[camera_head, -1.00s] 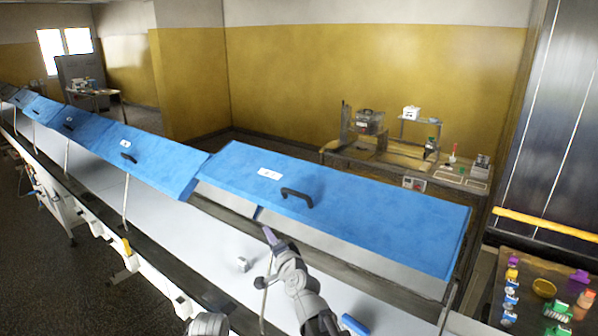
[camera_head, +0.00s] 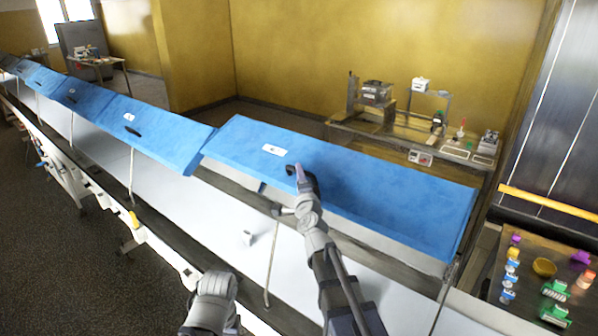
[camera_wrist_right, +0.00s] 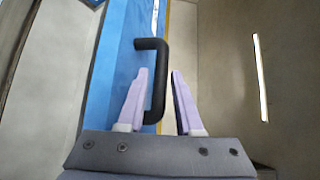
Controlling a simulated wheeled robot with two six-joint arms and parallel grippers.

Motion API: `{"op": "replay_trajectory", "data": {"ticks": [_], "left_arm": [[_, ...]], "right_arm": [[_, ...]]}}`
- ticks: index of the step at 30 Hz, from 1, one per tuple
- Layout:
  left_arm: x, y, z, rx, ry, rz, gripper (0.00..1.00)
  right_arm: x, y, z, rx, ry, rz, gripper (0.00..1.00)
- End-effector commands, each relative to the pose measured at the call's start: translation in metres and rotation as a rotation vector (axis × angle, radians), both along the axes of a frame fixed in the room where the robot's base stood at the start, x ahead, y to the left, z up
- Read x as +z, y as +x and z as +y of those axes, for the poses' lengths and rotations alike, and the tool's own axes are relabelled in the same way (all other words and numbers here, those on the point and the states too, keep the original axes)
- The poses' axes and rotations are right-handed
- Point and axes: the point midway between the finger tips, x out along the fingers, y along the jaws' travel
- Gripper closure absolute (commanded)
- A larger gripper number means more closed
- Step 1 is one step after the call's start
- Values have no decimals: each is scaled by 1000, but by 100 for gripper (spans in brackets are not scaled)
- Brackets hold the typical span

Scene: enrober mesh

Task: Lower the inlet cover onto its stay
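The inlet cover (camera_head: 390,192) is the nearest blue lid in the head view, tilted up above the pale channel. Its black handle (camera_head: 291,170) is partly hidden by my right gripper (camera_head: 301,176). In the right wrist view the handle (camera_wrist_right: 160,75) stands between the two pale fingers of my right gripper (camera_wrist_right: 157,103). The fingers are apart, and the handle's lower end is close to the left one; contact cannot be told. A thin pale rod (camera_head: 271,262) rises from the channel's front edge; I cannot tell whether it is the stay. Part of my left arm shows at the bottom, without its gripper.
Several similar blue covers (camera_head: 150,132) run on to the left. A small pale block (camera_head: 248,238) lies in the channel (camera_head: 215,225). A side table (camera_head: 518,270) with small coloured items stands at right; a workbench (camera_head: 390,135) with devices is behind.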

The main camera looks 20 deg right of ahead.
Motion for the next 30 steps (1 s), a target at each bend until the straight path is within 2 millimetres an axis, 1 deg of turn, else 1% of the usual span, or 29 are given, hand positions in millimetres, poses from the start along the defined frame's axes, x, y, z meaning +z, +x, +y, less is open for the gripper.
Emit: {"op": "replay_trajectory", "data": {"ticks": [1,4,12,14,21,22,30], "left_arm": [[1,0,0,0,0,0,50],[1,0,0,1,0,0,50],[1,0,0,1,0,0,50],[1,0,0,1,0,0,50],[1,0,0,1,0,0,50],[1,0,0,1,0,0,50],[1,0,0,1,0,0,50]], "right_arm": [[1,11,-1,0,0,0,66],[1,19,-2,0,1,0,66],[1,20,-3,0,0,0,66],[1,20,-2,0,0,0,71],[1,20,-3,0,0,0,98],[1,20,-3,0,0,0,100],[1,20,-3,0,0,0,100]]}}
